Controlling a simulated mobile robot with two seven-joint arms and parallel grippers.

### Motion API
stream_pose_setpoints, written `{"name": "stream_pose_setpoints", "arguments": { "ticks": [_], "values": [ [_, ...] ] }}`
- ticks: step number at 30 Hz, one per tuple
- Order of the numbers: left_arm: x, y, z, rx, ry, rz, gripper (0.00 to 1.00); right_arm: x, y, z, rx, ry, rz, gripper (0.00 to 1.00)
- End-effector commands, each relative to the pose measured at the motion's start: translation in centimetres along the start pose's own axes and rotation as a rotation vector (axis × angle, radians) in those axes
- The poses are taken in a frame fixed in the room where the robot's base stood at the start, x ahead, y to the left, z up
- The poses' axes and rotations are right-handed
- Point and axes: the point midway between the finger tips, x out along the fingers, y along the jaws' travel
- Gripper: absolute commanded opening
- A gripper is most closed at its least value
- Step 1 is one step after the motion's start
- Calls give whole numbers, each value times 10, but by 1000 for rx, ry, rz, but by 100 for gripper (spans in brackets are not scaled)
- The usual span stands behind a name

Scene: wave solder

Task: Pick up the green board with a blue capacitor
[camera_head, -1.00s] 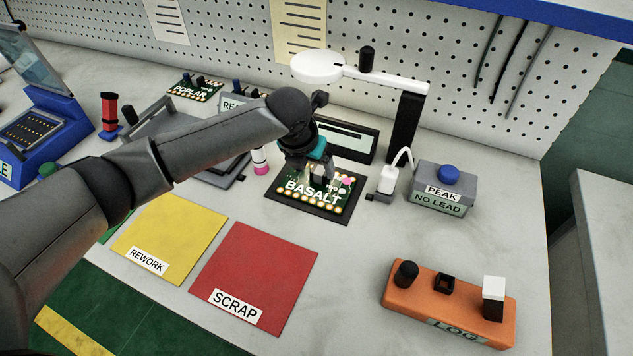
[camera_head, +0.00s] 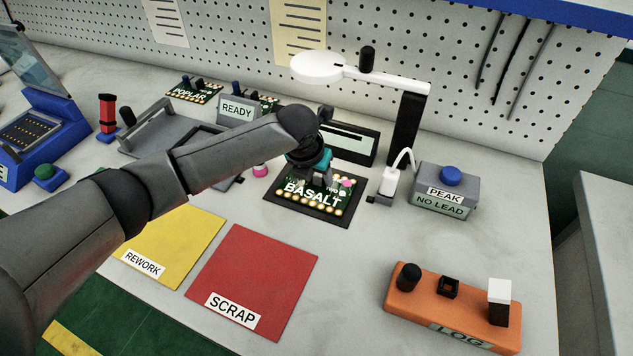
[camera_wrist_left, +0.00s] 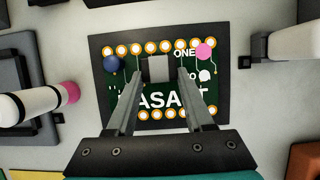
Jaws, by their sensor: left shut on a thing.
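The green board marked BASALT (camera_head: 312,194) lies on a dark flat pad (camera_head: 338,213). It has gold round pads along two edges, a pink round part and a light grey block. In the left wrist view the blue capacitor (camera_wrist_left: 113,63) stands near the board's upper left corner, left of my fingers. My left gripper (camera_wrist_left: 158,74) is shut on the grey block (camera_wrist_left: 158,66) near the board's upper edge. My right gripper is not in view.
A white lamp (camera_head: 318,67) arches behind the board. A grey box marked PEAK (camera_head: 441,200) stands right. Red SCRAP (camera_head: 262,270) and yellow REWORK (camera_head: 185,240) mats lie in front, left. An orange LOG box (camera_head: 440,308) stands front right. The POPLAR board (camera_head: 190,92) lies back left.

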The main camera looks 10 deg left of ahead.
Motion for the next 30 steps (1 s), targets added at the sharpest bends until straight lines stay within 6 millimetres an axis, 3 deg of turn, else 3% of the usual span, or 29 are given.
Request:
{"name": "stream_pose_setpoints", "arguments": {
  "ticks": [1,11,30],
  "values": [
    [0,0,0,0,0,0,37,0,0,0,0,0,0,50],
    [0,0,0,0,0,0,0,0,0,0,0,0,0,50],
    [-9,0,4,0,-3,0,0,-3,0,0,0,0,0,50]
  ]
}}
